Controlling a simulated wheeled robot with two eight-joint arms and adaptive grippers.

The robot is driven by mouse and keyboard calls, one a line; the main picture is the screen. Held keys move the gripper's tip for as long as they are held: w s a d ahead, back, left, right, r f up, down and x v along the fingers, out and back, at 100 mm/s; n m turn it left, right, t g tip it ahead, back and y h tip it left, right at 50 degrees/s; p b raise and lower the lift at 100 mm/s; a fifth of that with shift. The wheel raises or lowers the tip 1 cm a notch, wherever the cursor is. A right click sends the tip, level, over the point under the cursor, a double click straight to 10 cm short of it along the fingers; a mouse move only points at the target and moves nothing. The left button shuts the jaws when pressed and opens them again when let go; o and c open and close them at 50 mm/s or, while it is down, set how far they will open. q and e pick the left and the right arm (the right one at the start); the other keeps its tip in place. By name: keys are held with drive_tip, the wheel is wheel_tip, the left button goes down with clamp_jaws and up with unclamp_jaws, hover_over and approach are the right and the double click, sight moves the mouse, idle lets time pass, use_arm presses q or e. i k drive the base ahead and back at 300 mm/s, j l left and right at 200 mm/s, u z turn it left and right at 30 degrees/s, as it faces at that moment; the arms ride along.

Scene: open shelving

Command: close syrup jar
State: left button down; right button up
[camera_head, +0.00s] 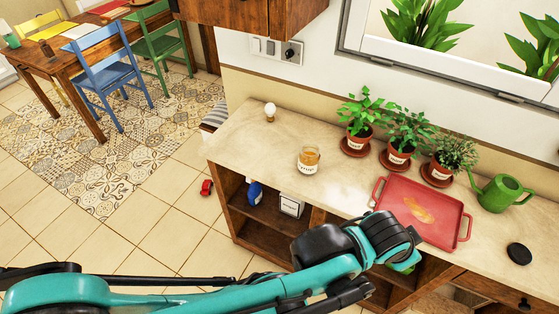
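The syrup jar (308,161) is a small glass jar with amber contents and a white label. It stands upright on the counter and no lid shows on it. A black round disc (518,253), which looks like a lid, lies flat on the counter at the far right. A teal and black arm of mine reaches in from the lower left across the front of the counter, below and right of the jar. No gripper fingers can be made out on it. No other arm of mine can be made out.
A red tray (467,224) with a tan item on it lies between jar and disc. Potted plants on saucers (398,150) line the back, with a green watering can (501,193) at right. A small white-topped object (270,111) stands at left. The counter around the jar is clear.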

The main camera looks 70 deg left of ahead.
sight(309, 156)
drive_tip(key=u, duration=2.1)
drive_tip(key=i+l+z, duration=0.15)
drive_tip(key=l, duration=0.15)
drive_tip(key=l+z, duration=0.2)
drive_tip(key=i+l+z, duration=0.15)
drive_tip(key=l, duration=0.2)
drive_tip(key=i, duration=0.05)
